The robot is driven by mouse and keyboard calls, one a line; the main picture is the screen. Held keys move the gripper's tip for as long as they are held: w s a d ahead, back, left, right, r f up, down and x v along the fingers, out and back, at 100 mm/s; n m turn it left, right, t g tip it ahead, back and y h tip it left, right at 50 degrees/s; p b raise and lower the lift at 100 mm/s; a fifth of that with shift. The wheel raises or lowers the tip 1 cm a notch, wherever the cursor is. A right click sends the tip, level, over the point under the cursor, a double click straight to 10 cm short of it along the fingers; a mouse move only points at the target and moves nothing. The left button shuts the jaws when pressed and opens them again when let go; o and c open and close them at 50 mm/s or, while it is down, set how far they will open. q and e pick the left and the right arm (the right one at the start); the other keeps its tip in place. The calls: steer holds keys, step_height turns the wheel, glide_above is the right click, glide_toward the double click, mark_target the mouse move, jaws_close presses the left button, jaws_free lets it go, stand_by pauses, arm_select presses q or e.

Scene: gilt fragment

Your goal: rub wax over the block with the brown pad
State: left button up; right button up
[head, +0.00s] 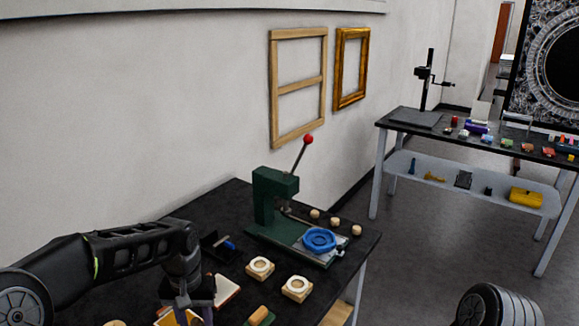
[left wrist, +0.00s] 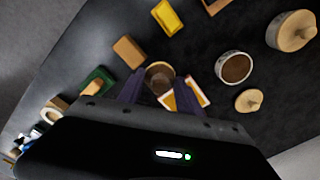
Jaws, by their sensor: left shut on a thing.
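My left gripper (left wrist: 155,90) has its two purple fingers on either side of a round brown pad (left wrist: 158,74) and is shut on it. In the head view the left gripper (head: 187,308) points down over the table, and its pad is hidden. A block with an orange-yellow face and pale edges (left wrist: 190,94) lies just beside the pad in the left wrist view, partly behind the right finger. Whether the pad touches it I cannot tell. A round tin with brown contents (left wrist: 235,68) stands open to the right. My right gripper is not in view.
A knobbed wooden lid (left wrist: 249,100) and a lidded jar (left wrist: 292,32) lie right of the tin. A green press (head: 274,195) and ringed wooden blocks (head: 296,289) stand on the table.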

arm_select(q)
steer(key=shift+d+m, duration=0.3)
steer(key=shift+d, duration=0.7)
steer(key=shift+a, duration=0.15)
